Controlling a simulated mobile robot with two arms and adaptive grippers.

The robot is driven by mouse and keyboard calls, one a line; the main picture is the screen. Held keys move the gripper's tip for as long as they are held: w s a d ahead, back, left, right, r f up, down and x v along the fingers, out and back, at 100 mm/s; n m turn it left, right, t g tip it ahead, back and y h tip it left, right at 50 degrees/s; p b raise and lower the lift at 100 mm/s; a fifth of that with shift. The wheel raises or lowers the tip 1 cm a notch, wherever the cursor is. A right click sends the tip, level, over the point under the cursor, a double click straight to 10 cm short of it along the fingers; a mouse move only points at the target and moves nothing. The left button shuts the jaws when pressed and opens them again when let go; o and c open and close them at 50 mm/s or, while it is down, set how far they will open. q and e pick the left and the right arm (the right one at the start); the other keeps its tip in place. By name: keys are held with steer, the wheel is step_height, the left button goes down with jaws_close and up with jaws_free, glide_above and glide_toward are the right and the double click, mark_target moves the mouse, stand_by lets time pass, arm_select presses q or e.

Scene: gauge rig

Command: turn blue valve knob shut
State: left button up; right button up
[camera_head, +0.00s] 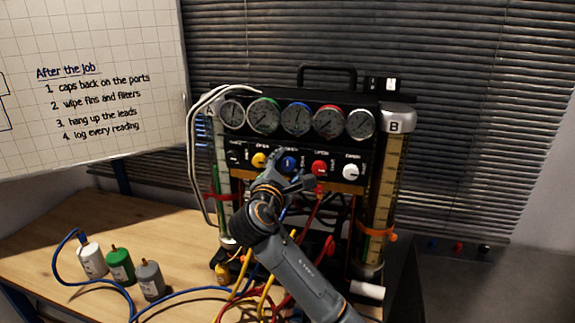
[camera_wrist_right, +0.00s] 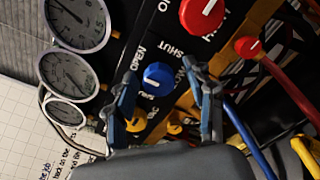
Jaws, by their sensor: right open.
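The gauge rig (camera_head: 300,140) stands on the wooden table. Its blue valve knob (camera_head: 289,164) is in the row of knobs below the gauges, between the yellow and red knobs. My right gripper (camera_head: 290,180) reaches up to the panel just below the blue knob. In the right wrist view the blue knob (camera_wrist_right: 158,76) shows between the two open fingers of my right gripper (camera_wrist_right: 160,95), apart from both fingertips. The words OPEN and SHUT are printed beside the knob. My left gripper is not in view.
The red knob (camera_head: 319,168) and yellow knob (camera_head: 260,160) sit close on either side. Red, blue and yellow hoses hang below the panel and spread over the table (camera_head: 60,260). White, green and grey canisters (camera_head: 120,265) stand at the left.

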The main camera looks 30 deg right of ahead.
steer(key=shift+s, duration=0.1)
steer(key=shift+c, duration=1)
jaws_close()
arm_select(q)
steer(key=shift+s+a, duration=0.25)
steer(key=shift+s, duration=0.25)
